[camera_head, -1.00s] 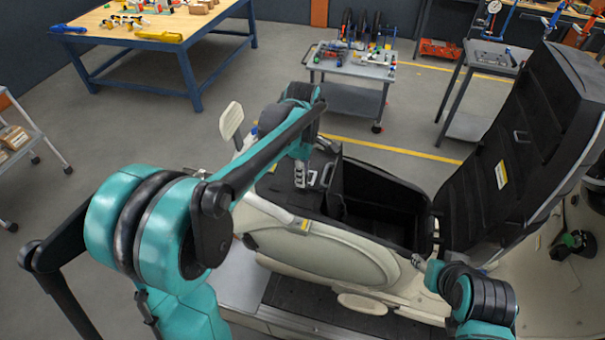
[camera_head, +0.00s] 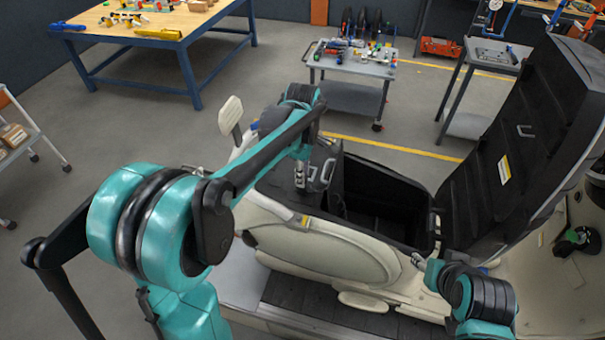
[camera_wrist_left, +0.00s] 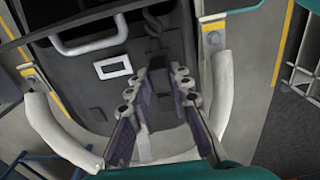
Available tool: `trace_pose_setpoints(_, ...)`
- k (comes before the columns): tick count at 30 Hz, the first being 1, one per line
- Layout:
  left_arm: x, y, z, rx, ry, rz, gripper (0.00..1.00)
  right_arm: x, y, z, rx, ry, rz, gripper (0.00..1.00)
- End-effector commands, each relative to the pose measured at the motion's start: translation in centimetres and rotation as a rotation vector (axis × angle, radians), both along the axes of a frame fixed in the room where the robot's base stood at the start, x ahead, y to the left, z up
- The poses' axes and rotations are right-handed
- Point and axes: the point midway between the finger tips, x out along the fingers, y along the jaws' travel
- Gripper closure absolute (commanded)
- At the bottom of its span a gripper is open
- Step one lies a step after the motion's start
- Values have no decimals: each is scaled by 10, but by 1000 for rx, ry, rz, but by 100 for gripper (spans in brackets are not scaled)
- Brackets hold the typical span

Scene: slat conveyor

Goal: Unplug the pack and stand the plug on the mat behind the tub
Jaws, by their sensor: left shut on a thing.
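My left gripper (camera_head: 301,182) reaches down at the front of the scooter's open seat well. In the left wrist view its two fingers (camera_wrist_left: 158,95) are close together on a small dark part, mostly hidden between them; I take it for the plug. A dark cable (camera_wrist_left: 154,28) curls just beyond the fingertips. The pack (camera_wrist_left: 95,88) looks like the dark block beside them, with a pale handle (camera_wrist_left: 92,42) and a white-framed label. The black tub (camera_head: 385,212) is open and looks empty. I cannot make out the mat. My right gripper (camera_head: 420,263) is small at lower right; its jaws are unclear.
The raised seat (camera_head: 520,150) stands behind the tub at the right. The cream body panel (camera_head: 310,255) borders the well in front. A grey cart (camera_head: 355,66) and a blue-legged workbench (camera_head: 150,35) stand farther back, with free floor between.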

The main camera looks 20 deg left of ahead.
Motion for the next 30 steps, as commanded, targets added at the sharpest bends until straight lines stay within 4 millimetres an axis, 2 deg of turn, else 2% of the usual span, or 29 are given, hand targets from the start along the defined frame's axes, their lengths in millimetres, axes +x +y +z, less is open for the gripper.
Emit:
trace_pose_setpoints(2, 0, 0, -3, 0, 0, 0, 100, 0, 0, -2, 0, 0, 0, 55)
trace_pose_setpoints(3, 0, 0, -2, 0, 0, 0, 72, 0, 0, -2, 0, 0, 0, 55)
trace_pose_setpoints(5, 0, 0, -2, 0, 0, 0, 57, 0, 0, -1, 0, 0, 0, 55)
trace_pose_setpoints(14, 0, 0, -1, 0, 0, 0, 56, 0, 0, -1, 0, 0, 0, 55)
trace_pose_setpoints(17, 0, 0, 5, 0, 0, 0, 56, 0, 0, -1, 0, 0, 0, 55)
trace_pose_setpoints(20, 0, 0, 19, 0, 0, 0, 56, 0, 0, -1, 0, 0, 0, 55)
trace_pose_setpoints(30, 0, 0, 91, 0, 0, 0, 56, 0, 0, -1, 0, 0, 0, 55)
